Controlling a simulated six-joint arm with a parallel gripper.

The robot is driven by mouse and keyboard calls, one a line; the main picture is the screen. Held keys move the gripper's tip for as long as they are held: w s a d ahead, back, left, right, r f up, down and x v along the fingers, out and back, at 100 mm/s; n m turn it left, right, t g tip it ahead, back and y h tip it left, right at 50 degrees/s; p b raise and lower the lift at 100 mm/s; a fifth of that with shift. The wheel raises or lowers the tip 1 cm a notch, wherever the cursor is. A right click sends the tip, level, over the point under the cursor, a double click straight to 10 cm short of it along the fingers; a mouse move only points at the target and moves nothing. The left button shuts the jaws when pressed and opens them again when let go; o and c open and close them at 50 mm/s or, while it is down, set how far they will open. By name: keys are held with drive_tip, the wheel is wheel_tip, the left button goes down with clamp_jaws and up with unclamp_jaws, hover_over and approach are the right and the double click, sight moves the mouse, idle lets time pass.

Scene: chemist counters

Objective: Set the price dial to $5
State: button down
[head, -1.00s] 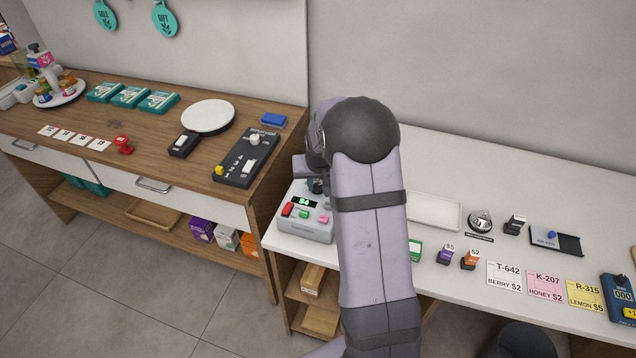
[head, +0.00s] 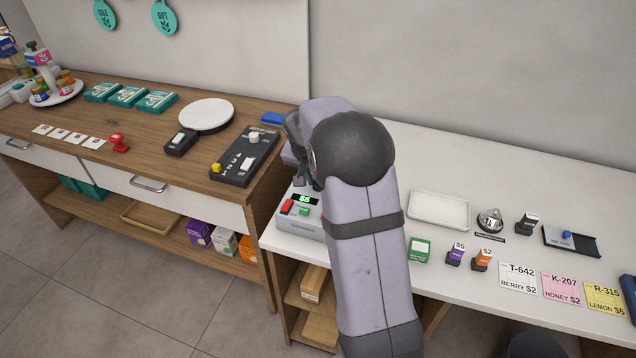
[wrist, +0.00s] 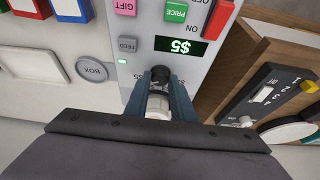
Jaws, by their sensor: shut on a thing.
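The price machine (head: 300,223) is a light grey box on the white counter, partly hidden behind my arm in the head view. Its green display (head: 305,199) reads $5, and the same reading shows upside down in the wrist view (wrist: 181,46). The price dial (wrist: 159,75) is a dark knob below the display in the wrist view. My gripper (wrist: 160,88) is shut on the dial, with a blue finger on each side of it. The dial's markings are mostly covered by the fingers. In the head view my arm hides the dial.
A red switch (head: 287,207) and a green PRICE button (wrist: 175,11) sit on the machine close to my gripper. A pink GIFT button (wrist: 126,7) and a grey FEED button (wrist: 128,45) are also near. The wooden counter with a black slider panel (head: 245,157) adjoins on the left.

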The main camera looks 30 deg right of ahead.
drive_tip(key=c, duration=1.5)
unclamp_jaws()
drive_tip(key=shift+r, duration=0.1)
drive_tip(key=b+v, duration=0.1)
drive_tip(key=v, duration=0.6)
drive_tip(key=shift+r+b, duration=0.15)
drive_tip(key=shift+b, duration=0.25)
